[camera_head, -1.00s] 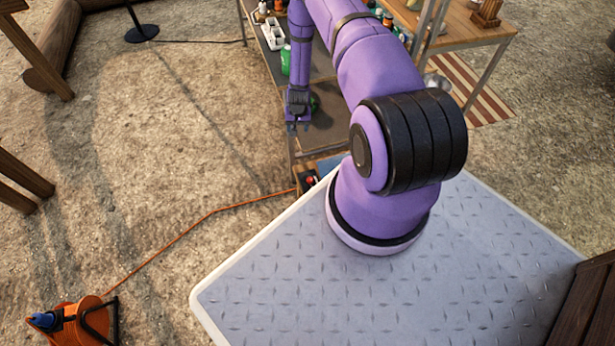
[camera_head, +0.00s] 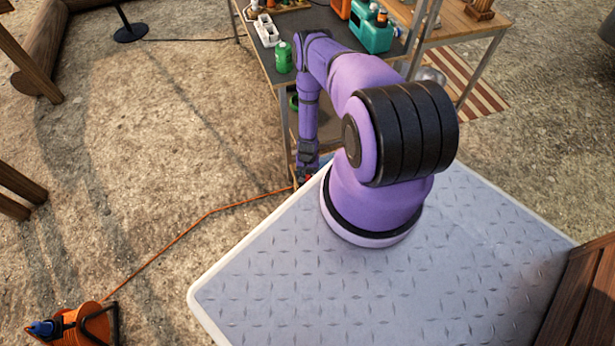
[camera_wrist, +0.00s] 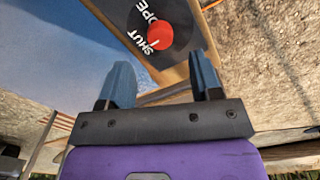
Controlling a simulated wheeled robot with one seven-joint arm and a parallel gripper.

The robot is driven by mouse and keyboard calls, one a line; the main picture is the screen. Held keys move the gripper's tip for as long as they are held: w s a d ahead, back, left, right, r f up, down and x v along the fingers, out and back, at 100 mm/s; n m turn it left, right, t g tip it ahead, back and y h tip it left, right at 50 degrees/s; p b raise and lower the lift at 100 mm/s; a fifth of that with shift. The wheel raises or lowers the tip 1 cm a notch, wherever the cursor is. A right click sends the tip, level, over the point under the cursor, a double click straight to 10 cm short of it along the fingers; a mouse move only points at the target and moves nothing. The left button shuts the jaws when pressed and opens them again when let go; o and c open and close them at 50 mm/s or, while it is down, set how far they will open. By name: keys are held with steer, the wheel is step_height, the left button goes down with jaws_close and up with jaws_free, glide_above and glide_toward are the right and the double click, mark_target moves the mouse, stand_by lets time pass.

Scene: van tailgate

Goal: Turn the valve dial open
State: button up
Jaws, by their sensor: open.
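The valve dial shows in the wrist view as a black round plate (camera_wrist: 182,14) with white "SHUT" and "OPEN" lettering and a round red knob (camera_wrist: 160,36). It is mounted on a wooden board. My gripper (camera_wrist: 161,76) is open and empty, its two blue-grey fingers spread apart. The dial lies just beyond the fingertips, with the red knob roughly in line with the gap between them. I see no contact. In the head view my gripper (camera_head: 307,176) is low beside the front end of the workbench, and a bit of red shows there; the dial is mostly hidden.
The workbench (camera_head: 262,55) holds a green can (camera_head: 284,58), a white power strip (camera_head: 265,30) and a teal container (camera_head: 371,32). An orange cable (camera_head: 210,214) runs over the ground from an orange reel (camera_head: 80,325). A blue surface (camera_wrist: 50,55) lies left of the dial.

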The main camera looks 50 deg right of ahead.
mark_target(308, 176)
steer(key=shift+f, duration=2.85)
steer(key=shift+c, duration=0.2)
steer(key=c, duration=0.9)
